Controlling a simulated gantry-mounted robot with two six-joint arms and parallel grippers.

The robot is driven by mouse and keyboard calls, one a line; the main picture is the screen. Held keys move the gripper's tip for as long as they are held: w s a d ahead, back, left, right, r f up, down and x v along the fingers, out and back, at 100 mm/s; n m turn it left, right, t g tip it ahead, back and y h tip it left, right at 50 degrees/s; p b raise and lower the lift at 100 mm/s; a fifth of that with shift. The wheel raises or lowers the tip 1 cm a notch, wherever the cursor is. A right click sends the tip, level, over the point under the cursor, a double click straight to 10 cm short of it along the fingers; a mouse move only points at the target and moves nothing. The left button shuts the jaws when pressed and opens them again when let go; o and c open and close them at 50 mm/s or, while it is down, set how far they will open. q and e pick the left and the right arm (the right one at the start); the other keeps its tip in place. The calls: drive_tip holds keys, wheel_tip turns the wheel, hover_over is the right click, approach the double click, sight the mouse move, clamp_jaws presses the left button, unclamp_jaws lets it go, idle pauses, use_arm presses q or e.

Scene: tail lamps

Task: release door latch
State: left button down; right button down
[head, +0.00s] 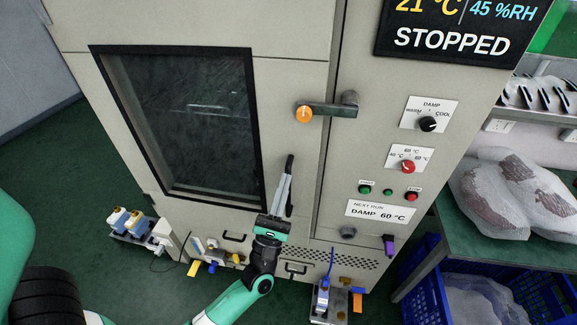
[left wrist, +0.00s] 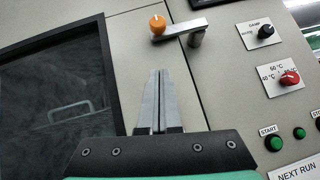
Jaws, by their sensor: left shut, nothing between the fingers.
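The door latch is a grey horizontal lever (head: 335,109) with an orange knob (head: 304,114) at its left end and a pivot at its right end. It spans the seam between the chamber door (head: 288,82) and the control panel side. The left wrist view shows the lever (left wrist: 184,29) and knob (left wrist: 157,24) above my fingers. My left gripper (head: 289,158) is shut and empty, pointing up in front of the door, below the knob and apart from it. It also shows in the left wrist view (left wrist: 159,72). My right gripper is not in view.
A dark door window (head: 185,120) lies left of the gripper. Right of the latch are a DAMP dial (head: 428,124), a red temperature dial (head: 407,166) and buttons. The display (head: 455,30) reads STOPPED. A bench (head: 470,240) with wrapped parts stands at right.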

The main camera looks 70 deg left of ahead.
use_arm(q)
drive_tip(key=w+a+r+p, duration=0.1)
drive_tip(key=r, duration=0.2)
drive_tip(key=w+a+r+p, duration=0.1)
drive_tip(key=w+r+p, duration=0.1)
drive_tip(key=r, duration=0.1)
drive_tip(key=w+a+r+p, duration=0.1)
drive_tip(key=w+a+r, duration=0.1)
drive_tip(key=r, duration=0.2)
